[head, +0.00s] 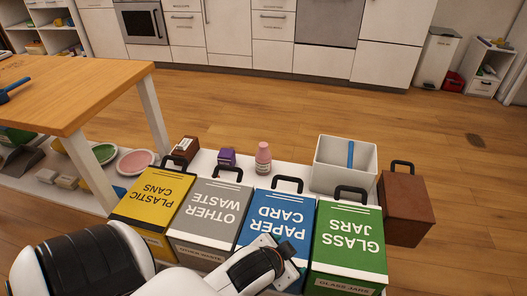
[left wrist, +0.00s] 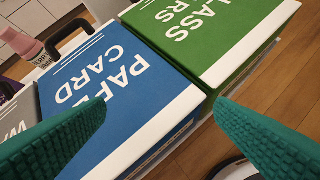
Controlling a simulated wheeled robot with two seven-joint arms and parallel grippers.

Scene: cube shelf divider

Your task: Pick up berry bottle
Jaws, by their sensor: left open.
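The berry bottle (head: 263,158) is a small pink bottle with a paler cap. It stands upright on the white surface behind the blue bin, right of a purple box. It also shows at the upper left of the left wrist view (left wrist: 27,46), partly cut off by the frame edge. My left gripper (head: 284,254) is over the front of the blue and green bins, well short of the bottle. In the left wrist view its two green fingers (left wrist: 162,118) are wide apart with nothing held between them. My right gripper is not in view.
Yellow (head: 153,193), grey (head: 210,210), blue (head: 275,222) and green (head: 349,240) bins with raised black handles stand between my gripper and the bottle. A white open container (head: 330,179) holding a blue item stands right of the bottle. A wooden table (head: 75,88) is at left.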

